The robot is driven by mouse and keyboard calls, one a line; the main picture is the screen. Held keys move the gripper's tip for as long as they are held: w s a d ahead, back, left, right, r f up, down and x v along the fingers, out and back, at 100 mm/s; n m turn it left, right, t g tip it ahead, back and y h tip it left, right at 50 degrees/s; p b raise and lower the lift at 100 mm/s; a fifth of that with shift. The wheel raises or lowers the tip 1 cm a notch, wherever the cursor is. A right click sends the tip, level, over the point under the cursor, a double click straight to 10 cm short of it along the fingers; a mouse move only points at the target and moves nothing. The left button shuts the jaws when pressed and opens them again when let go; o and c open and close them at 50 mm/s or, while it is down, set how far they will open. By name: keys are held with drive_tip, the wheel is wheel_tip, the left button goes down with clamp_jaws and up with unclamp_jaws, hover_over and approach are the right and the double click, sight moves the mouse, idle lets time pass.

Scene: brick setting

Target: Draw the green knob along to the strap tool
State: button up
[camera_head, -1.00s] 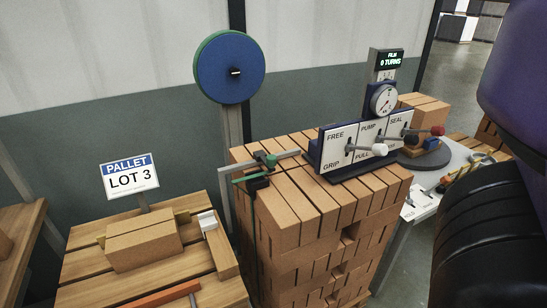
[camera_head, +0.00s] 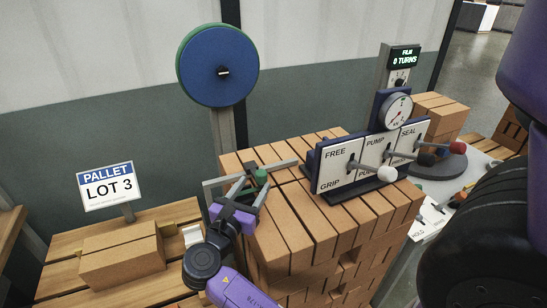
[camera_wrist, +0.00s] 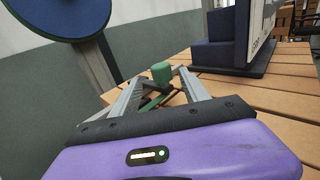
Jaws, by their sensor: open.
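The green knob (camera_head: 262,177) stands on a grey and dark fitting at the left end of the brick stack's top; it also shows in the wrist view (camera_wrist: 161,72). My gripper (camera_head: 240,190) is open at that left edge, close to the knob. In the wrist view its two fingers (camera_wrist: 160,84) point at the knob, which appears between their tips; I cannot tell whether they touch it. The strap tool seems to be the white lever panel (camera_head: 332,174), marked FREE, GRIP, PUMP and SEAL, standing to the right on the stack.
A grey bar (camera_head: 284,164) runs from the knob's fitting toward the panel. A blue reel (camera_head: 215,72) on a post stands behind my gripper. Levers with white, black and red balls jut forward from the panel.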

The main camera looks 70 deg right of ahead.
drive_tip(key=d, duration=0.5)
drive_tip(key=s+d+p, duration=0.1)
drive_tip(key=d, duration=0.2)
drive_tip(key=shift+d+r, duration=0.1)
drive_tip(key=shift+d, duration=0.15)
clamp_jaws()
idle(1.2)
